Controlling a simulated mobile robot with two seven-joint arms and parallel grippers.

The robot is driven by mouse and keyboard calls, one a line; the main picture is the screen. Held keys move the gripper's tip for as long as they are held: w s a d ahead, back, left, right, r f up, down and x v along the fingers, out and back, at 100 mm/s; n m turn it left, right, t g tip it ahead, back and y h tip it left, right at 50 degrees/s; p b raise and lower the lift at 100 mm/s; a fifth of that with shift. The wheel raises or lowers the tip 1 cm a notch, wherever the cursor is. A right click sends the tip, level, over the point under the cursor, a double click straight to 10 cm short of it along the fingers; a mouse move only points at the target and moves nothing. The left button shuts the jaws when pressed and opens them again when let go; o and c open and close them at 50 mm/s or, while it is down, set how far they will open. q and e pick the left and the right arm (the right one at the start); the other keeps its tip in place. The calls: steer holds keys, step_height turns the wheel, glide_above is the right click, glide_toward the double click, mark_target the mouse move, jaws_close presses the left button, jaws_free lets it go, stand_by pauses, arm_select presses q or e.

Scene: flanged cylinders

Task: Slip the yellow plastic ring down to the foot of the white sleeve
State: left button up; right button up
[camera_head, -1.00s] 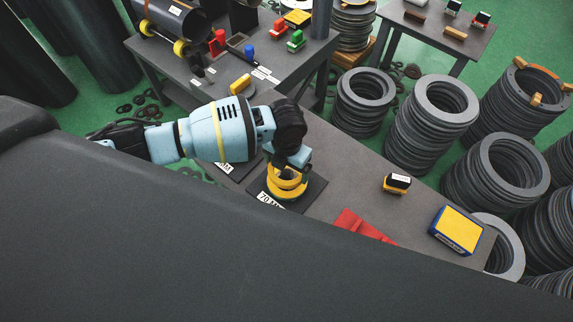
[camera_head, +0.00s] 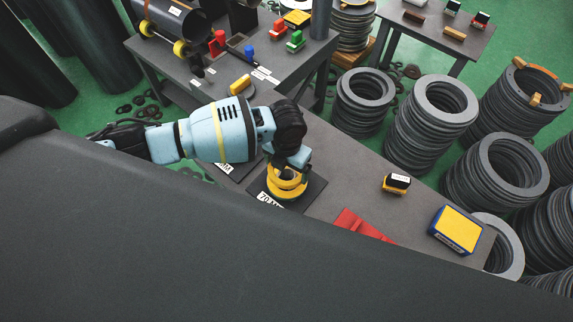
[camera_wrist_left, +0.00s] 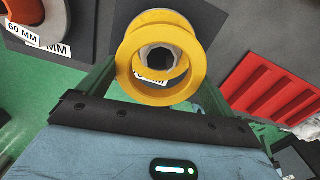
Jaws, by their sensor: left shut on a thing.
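The yellow plastic ring (camera_head: 287,190) is over a dark plate (camera_head: 312,188) labelled 70 MM, and shows large in the left wrist view (camera_wrist_left: 127,68). It shows two yellow rims, one above the other. My left gripper (camera_wrist_left: 160,72) is shut on it, with green fingers at both sides. Through the ring's opening I see a pale, many-sided rim with a dark centre, apparently the top of the white sleeve (camera_wrist_left: 147,56). Part of the label shows below it. I cannot tell whether the ring is around the sleeve or just above it. The right gripper is not in view.
A red tray (camera_head: 362,225), a black-and-yellow block (camera_head: 397,184) and a blue-and-yellow box (camera_head: 457,229) lie to the right on the table. In the wrist view, an orange piece (camera_wrist_left: 24,10) stands upper left by a 60 MM label. Stacked grey rings (camera_head: 431,125) stand beyond the table.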

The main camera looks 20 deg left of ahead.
arm_select(q)
steer(key=shift+f, duration=0.55)
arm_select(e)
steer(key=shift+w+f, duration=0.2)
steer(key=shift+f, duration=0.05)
arm_select(q)
steer(key=shift+f+b, duration=0.35)
steer(key=shift+b, duration=0.05)
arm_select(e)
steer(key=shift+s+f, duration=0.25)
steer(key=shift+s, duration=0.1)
arm_select(q)
steer(key=shift+f, duration=0.5)
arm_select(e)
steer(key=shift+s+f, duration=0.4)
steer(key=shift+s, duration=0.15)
arm_select(q)
steer(key=shift+f+b, duration=0.3)
steer(key=shift+b, duration=0.1)
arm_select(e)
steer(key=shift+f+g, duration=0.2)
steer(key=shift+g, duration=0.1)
arm_select(q)
steer(key=shift+f, duration=0.45)
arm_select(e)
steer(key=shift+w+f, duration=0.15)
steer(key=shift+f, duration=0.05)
